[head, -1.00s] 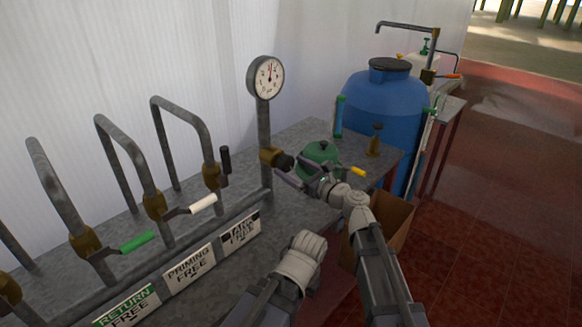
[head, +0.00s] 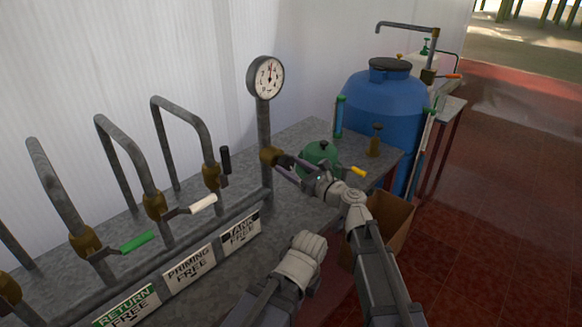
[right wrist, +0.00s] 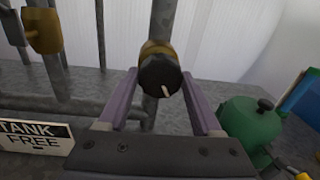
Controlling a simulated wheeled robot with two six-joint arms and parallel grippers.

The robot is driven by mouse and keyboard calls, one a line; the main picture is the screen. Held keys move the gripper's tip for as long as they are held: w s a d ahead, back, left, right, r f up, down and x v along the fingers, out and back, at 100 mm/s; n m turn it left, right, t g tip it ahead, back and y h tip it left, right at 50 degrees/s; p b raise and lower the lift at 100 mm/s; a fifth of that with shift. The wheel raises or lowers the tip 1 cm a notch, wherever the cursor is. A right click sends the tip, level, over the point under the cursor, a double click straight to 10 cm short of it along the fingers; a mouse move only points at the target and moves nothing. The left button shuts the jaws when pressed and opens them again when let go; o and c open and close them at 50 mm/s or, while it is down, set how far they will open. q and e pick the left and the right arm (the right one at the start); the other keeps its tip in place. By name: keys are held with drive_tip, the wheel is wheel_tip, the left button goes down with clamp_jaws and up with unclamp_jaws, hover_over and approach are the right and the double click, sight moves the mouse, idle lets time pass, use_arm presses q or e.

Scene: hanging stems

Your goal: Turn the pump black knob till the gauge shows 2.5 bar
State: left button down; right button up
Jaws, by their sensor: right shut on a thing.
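The black knob (head: 285,161) sits on a brass fitting (head: 269,156) at the foot of the gauge pipe. In the right wrist view the knob (right wrist: 157,73) faces me, its pale mark pointing down and slightly right. My right gripper (head: 289,165) is shut on the knob; its purple fingers lie on either side of it in the right wrist view (right wrist: 158,88). The round white gauge (head: 266,77) stands above on the pipe. Its needle points nearly straight up; the numbers are too small to read. My left gripper's jaws are not visible.
Pipes with a green handle (head: 137,242), a white handle (head: 203,204) and a black handle (head: 225,160) stand to the left. A green round-topped object (head: 321,153) is close right of my right gripper. A blue tank (head: 385,108) and cardboard box (head: 397,222) lie beyond.

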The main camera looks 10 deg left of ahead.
drive_tip(key=c, duration=0.3)
drive_tip(key=n, duration=0.3)
drive_tip(key=shift+n+b, duration=0.3)
drive_tip(key=shift+b, duration=0.05)
drive_tip(key=shift+n, duration=1.7)
drive_tip(key=o, duration=1.3)
drive_tip(key=shift+o, duration=0.2)
drive_tip(key=shift+d, duration=0.1)
